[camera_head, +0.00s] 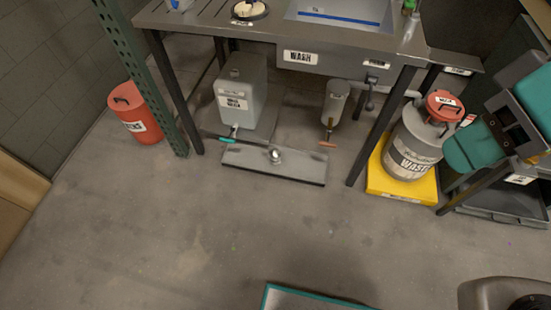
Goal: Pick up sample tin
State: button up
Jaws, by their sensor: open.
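I cannot pick out a sample tin for sure. A round, pale, dark-rimmed item (250,9) sits on the left part of the metal wash bench (400,38), cut by the top edge of the picture; I cannot tell whether it is the tin. A small shiny round piece (275,156) shows on a low grey metal slab (245,163) on the floor under the bench. My gripper is not in view.
A red bin (134,113) stands left of a green post (140,75). Under the bench is a grey canister (241,95). A red-lidded waste can (411,145) stands on a yellow base (385,184). Teal-and-grey parts (470,149) fill the right side. The middle floor is clear.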

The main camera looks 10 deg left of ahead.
aim_at(274, 154)
jog(key=k, duration=0.55)
jog(key=u, duration=0.85)
jog(key=i, duration=0.6)
jog(key=u, duration=0.8)
jog(key=i, duration=1.45)
jog(key=z, duration=0.6)
